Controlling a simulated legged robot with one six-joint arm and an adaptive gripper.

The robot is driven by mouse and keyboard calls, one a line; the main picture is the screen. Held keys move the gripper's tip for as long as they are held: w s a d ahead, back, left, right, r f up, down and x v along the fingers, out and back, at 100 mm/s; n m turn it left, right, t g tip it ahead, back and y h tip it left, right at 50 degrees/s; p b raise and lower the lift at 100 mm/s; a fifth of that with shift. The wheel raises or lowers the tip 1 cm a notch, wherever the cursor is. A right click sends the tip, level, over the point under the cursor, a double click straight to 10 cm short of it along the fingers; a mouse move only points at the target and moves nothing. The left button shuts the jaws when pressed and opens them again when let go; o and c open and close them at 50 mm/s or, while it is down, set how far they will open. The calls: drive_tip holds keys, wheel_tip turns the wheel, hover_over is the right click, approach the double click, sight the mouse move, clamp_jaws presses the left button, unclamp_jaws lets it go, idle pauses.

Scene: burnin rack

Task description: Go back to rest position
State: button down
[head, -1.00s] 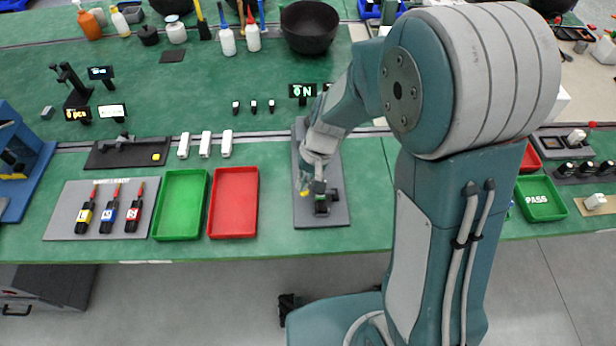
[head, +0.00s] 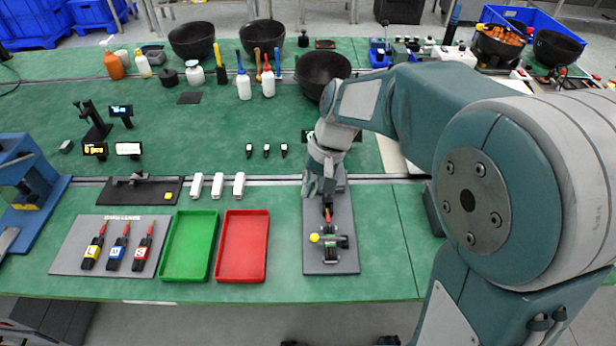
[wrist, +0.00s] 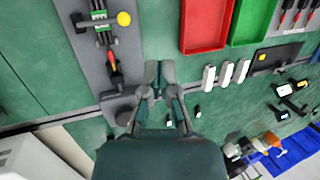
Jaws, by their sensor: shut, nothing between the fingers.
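My gripper (head: 318,188) is above the far end of the grey fixture plate (head: 318,266), at the middle of the bench. In the wrist view my gripper (wrist: 160,68) has its two fingers together, with nothing between them. A small dark fixture with a yellow knob (head: 314,238) sits on the near part of the plate. A red-and-black tool (head: 327,212) lies by the fixture; it also shows in the wrist view (wrist: 114,70), left of my fingers and apart from them.
A green tray (head: 189,246) and a red tray (head: 242,246) lie left of the plate. Several white modules (head: 218,185) lie behind them. A grey mat (head: 75,263) holds three labelled drivers. Black bowls and bottles stand along the back. Bench surface right of the plate is clear.

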drive_tip(key=shift+w+r, duration=0.2)
drive_tip(key=shift+r, duration=1.25)
